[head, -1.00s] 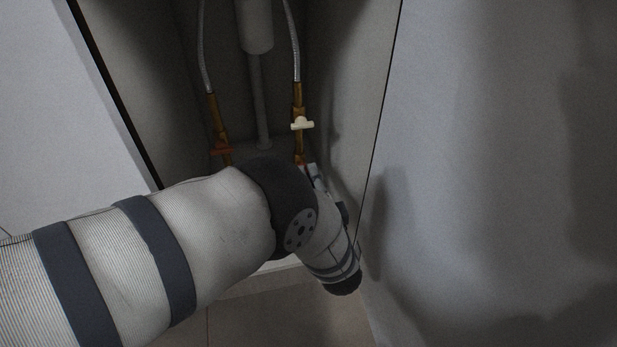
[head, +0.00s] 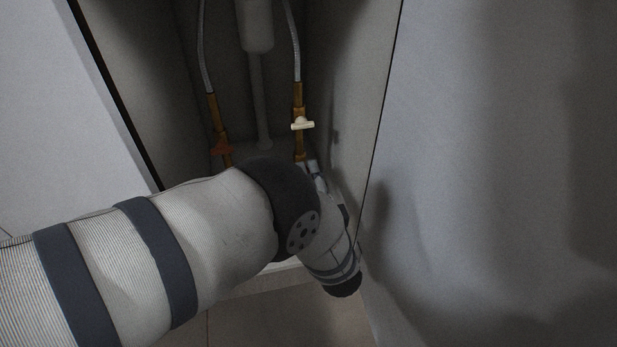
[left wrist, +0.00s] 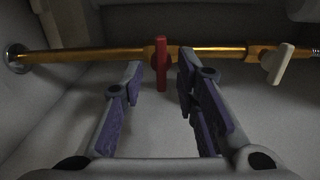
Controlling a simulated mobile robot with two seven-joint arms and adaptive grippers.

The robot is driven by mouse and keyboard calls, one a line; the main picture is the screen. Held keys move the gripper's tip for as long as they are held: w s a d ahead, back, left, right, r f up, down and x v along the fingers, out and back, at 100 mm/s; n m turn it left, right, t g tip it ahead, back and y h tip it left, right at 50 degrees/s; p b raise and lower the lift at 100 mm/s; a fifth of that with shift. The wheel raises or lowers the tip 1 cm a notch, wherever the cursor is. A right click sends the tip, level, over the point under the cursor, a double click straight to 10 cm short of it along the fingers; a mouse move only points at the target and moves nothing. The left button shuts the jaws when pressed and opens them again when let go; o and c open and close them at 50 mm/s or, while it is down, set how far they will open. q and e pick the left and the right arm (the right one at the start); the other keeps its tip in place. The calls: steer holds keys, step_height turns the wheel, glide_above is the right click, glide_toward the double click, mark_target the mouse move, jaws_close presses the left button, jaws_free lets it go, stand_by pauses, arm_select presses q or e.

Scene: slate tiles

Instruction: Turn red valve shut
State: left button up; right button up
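A red valve handle (left wrist: 161,64) sits on a brass pipe in the left wrist view and lies crosswise to that pipe. The open fingers of my left gripper (left wrist: 160,84) are on either side of it, with a gap to each; contact does not show. In the head view my left gripper (head: 309,167) is low on the right-hand pipe (head: 299,96), below a white handle (head: 302,124), and this red handle is hidden there. Another handle, dull red (head: 222,148), is on the left-hand pipe. My right gripper is not in view.
The white handle (left wrist: 277,64) is on the same pipe, right of the red one in the left wrist view. A grey drain pipe (head: 259,95) stands between the two supply pipes. Cabinet side walls (head: 352,90) leave a narrow space around my wrist.

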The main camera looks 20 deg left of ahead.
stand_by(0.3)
arm_select(q)
steer(key=s+d+n+p, duration=0.65)
steer(key=s+n, duration=0.35)
steer(key=n, duration=0.8)
steer(key=s+a+r+m+g+h+p, duration=0.2)
steer(key=s+m+g+h+p, duration=0.1)
steer(key=s+p, duration=0.6)
steer(key=s+a+r+m+g+h+p, duration=0.3)
steer(key=s+g+h+p, duration=0.2)
steer(key=s+p, duration=0.5)
steer(key=s, duration=0.4)
steer(key=shift+s+a+r+g+h+p, duration=0.15)
steer(key=shift+s+a+g+h+p, duration=0.15)
steer(key=shift+s+a+h, duration=0.1)
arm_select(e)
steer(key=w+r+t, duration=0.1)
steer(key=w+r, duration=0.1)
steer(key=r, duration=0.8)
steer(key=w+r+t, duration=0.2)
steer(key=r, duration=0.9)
